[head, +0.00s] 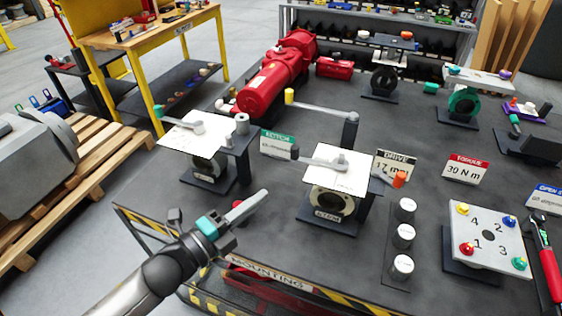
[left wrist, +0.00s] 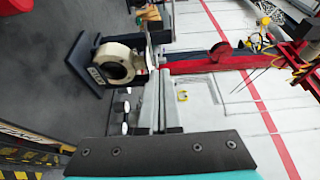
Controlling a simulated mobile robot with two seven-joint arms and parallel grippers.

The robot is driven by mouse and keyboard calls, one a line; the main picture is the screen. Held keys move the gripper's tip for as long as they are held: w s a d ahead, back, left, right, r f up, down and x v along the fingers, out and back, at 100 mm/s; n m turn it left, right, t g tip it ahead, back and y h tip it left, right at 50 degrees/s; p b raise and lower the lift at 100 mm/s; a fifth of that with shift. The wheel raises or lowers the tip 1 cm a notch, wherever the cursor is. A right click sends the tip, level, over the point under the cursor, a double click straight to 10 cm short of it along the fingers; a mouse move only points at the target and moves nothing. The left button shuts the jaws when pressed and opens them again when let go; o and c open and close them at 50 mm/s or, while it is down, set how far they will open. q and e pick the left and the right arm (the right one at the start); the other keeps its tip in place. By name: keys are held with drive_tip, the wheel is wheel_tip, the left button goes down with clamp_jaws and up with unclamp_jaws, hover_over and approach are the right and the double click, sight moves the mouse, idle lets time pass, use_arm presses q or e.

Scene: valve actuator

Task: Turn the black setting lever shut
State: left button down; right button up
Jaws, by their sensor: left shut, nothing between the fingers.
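The setting lever (head: 323,162) is a grey arm with a black knob (head: 295,153) at its left end. It lies across the white top plate (head: 340,180) of the middle valve stand and points left. The valve's round pale flange (head: 332,203) shows below the plate; a flange on a dark stand also shows in the left wrist view (left wrist: 120,63). My left gripper (head: 262,196) is shut and empty, in front and left of this stand, apart from the lever. Its two fingers lie together in the left wrist view (left wrist: 164,76). My right gripper is out of view.
A left valve stand carries a green-knobbed lever (head: 180,122). A yellow-knobbed lever (head: 320,108) stands behind the middle stand, and an orange knob (head: 399,179) is at its right. Grey cylinders (head: 404,236) and a numbered plate (head: 487,238) are to the right.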

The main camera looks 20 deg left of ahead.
sight(294, 154)
use_arm(q)
drive_tip(key=w+a+p+x, duration=0.1)
drive_tip(key=a+x, duration=0.1)
drive_tip(key=x, duration=1)
drive_tip(key=shift+w+a, duration=0.15)
drive_tip(key=shift+w, duration=0.1)
drive_tip(key=shift+f, duration=0.1)
drive_tip(key=shift+w+a, duration=0.35)
drive_tip(key=shift+w, duration=0.45)
drive_tip(key=shift+s, duration=0.1)
